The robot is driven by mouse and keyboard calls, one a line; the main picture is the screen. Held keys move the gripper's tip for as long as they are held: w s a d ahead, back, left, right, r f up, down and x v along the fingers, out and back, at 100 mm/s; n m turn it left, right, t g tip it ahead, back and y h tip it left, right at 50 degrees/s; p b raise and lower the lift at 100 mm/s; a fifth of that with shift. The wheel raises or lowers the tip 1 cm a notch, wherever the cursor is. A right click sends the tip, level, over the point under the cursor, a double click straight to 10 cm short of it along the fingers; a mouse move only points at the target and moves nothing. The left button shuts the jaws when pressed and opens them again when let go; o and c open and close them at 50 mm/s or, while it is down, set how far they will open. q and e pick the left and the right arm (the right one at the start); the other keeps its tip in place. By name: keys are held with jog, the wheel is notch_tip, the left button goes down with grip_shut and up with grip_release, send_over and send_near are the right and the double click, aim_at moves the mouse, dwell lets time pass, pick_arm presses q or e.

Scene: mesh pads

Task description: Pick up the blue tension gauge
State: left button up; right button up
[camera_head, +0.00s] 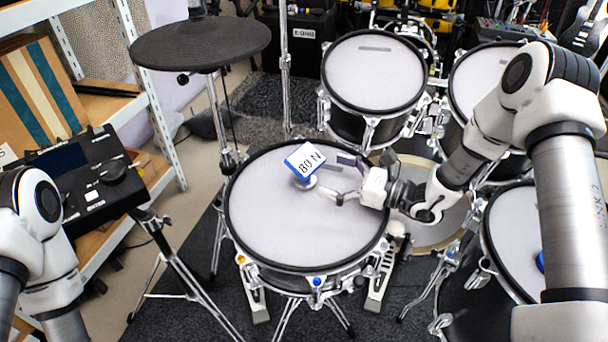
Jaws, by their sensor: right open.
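The blue tension gauge (305,162) stands on the white mesh head of the snare drum (275,215), toward its back. It has a blue edge, a white face reading "80 N" and a round silver foot. My right gripper (335,182) reaches in from the right, low over the drum head. Its fingers are open and point left toward the gauge, just right of its foot. I cannot tell whether a fingertip touches it. My left arm (40,235) shows at the left edge; its gripper is out of view.
A black cymbal pad (200,43) on a stand is behind left. Two tom drums (375,70) stand behind, and a floor drum (520,240) is at right with a blue object (540,262) on its edge. A black drum module (80,175) is at left. The front of the snare head is clear.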

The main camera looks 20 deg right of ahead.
aim_at(305, 165)
jog(key=x, duration=0.3)
jog(key=b+x, duration=0.1)
jog(key=x, duration=0.2)
jog(key=shift+w+a+r, duration=0.2)
jog(key=shift+a+r, duration=0.05)
jog(key=shift+a, duration=0.15)
jog(key=shift+d, duration=0.1)
jog(key=shift+r, duration=0.1)
jog(key=c, duration=1.4)
